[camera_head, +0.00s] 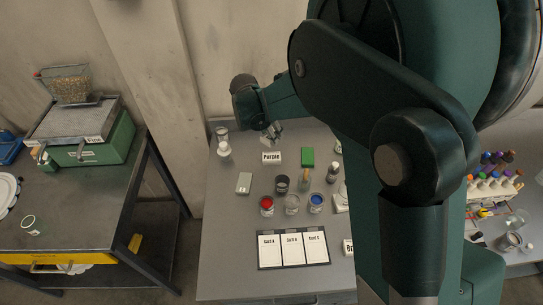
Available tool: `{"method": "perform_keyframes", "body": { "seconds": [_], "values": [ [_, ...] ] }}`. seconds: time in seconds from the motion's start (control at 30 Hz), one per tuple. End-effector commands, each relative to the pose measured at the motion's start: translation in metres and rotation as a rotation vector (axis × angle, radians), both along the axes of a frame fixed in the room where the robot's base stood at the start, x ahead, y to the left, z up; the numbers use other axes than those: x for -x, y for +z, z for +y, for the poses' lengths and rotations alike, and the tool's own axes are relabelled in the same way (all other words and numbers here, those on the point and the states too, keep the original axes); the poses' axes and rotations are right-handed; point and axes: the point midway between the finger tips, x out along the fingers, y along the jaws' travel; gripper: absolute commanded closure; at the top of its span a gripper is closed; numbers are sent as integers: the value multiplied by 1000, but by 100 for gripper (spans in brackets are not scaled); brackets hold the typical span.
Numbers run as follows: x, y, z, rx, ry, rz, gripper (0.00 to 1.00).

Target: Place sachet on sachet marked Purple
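A white piece with the word Purple (271,157) lies on the grey table, towards the back. A flat green piece (307,157) lies to its right, and a pale grey-green flat piece (244,182) lies in front and to the left. I cannot tell for sure which of these are sachets. My gripper (273,134) is over the back of the table, just behind the Purple piece. It is too small and dark to tell whether it is open or holds anything.
Jars with red (267,204) and blue (316,202) contents stand mid-table, with a card board (292,249) in front. My arm hides the table's right part. The front left tabletop is clear.

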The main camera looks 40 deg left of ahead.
Motion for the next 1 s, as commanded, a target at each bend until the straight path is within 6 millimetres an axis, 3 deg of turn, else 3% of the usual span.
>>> {"method": "perform_keyframes", "body": {
  "seconds": [0.33, 0.73, 1.0],
  "values": [
    [0, -5, 0, 0, -1, 0, 80],
    [0, -53, 0, 0, -1, 0, 80],
    [0, -63, 0, 0, -1, 0, 80]
  ]
}}
